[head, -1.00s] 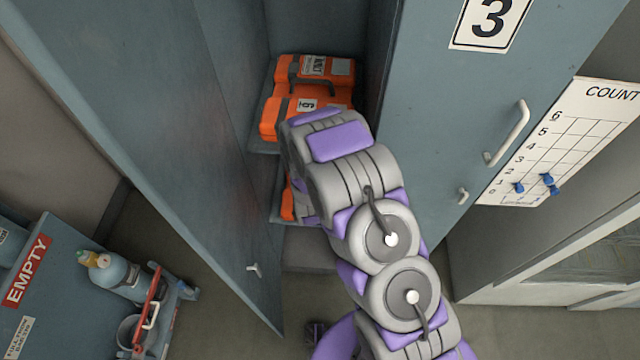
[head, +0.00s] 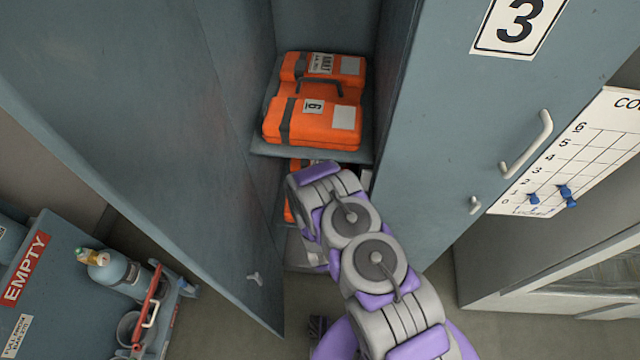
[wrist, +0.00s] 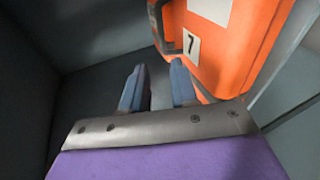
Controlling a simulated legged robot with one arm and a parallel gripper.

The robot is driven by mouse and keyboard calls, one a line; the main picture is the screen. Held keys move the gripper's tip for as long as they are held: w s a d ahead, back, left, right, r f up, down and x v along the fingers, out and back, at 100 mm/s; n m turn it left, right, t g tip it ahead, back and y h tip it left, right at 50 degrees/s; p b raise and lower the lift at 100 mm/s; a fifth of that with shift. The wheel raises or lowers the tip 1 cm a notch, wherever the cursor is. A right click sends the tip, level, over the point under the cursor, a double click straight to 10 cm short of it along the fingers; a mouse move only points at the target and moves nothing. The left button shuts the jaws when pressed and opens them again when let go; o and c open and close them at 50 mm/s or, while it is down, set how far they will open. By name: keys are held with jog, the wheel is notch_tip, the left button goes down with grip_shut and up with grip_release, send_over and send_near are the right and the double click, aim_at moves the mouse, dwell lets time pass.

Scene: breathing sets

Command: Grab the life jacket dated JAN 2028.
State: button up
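An orange life jacket (head: 312,122) with a tag like 6 and a dark handle lies on the upper locker shelf. A small date label (head: 322,63) at its far end is too small to read surely. A second orange jacket (head: 290,206) on the lower shelf is mostly hidden by my arm. In the wrist view, an orange jacket (wrist: 232,45) tagged 7 fills the upper right, with a dark handle (wrist: 163,32) along its left edge. My gripper (wrist: 158,68) is open and empty, its fingertips just short of the handle. No date shows there. My arm hides the gripper in the head view.
The locker's left door (head: 150,120) and right door (head: 440,130), marked 3, stand open on either side. A count board (head: 580,150) hangs at the right. A blue EMPTY cart (head: 75,290) with a cylinder (head: 120,275) stands at lower left.

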jog(key=b+x, duration=0.1)
jog(key=x, duration=0.8)
jog(key=shift+w+b, duration=0.15)
jog(key=shift+b, duration=0.2)
jog(key=shift+f+b+x, duration=0.15)
jog(key=shift+b+x, duration=0.3)
jog(key=shift+x, duration=0.7)
jog(key=shift+f+b+x, duration=0.1)
jog(key=shift+b+x, duration=0.3)
jog(key=shift+x, duration=0.75)
jog(key=shift+w, duration=0.3)
grip_shut()
jog(key=shift+s+d+f, duration=0.1)
jog(key=shift+f, duration=0.05)
